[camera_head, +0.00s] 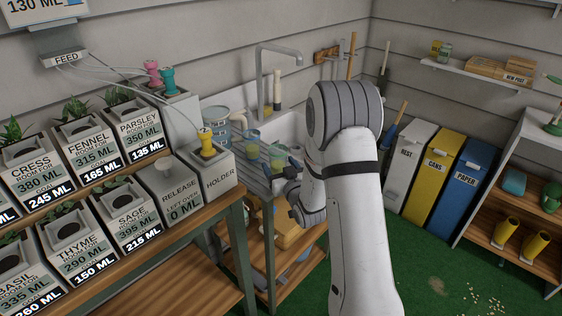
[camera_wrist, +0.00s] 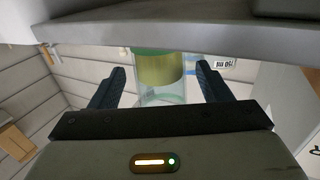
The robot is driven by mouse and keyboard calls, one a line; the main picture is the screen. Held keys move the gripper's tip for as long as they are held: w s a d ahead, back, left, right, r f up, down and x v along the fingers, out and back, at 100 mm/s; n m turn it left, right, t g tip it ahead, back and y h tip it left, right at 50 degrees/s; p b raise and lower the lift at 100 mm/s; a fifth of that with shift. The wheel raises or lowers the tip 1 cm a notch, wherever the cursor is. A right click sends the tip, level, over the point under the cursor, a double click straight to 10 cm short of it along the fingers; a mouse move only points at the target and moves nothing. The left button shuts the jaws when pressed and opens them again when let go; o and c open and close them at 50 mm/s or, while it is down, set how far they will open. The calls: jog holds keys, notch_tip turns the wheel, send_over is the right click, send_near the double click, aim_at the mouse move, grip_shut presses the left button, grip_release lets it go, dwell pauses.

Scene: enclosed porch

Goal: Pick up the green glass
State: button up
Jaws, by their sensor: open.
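Two small glasses stand on the grey drainer by the sink in the head view. My gripper (camera_head: 290,172) is beside the right glass, partly hidden by my arm. In the wrist view, which looks upside down, a clear glass with a yellow-green part (camera_wrist: 160,72) shows between the two dark fingers of my gripper (camera_wrist: 161,76). The fingers are apart, with gaps on both sides. I cannot tell surely which glass this is.
A tap (camera_head: 262,75) rises behind the glasses, and a blue-grey bucket (camera_head: 216,122) stands left of them. The planter bench (camera_head: 200,215) with the holder block (camera_head: 218,173) is close on the left. Bins (camera_head: 432,180) stand right of my arm.

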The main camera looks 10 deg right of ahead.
jog(key=shift+c, duration=0.4)
jog(key=c, duration=1.1)
jog(key=shift+r, duration=0.15)
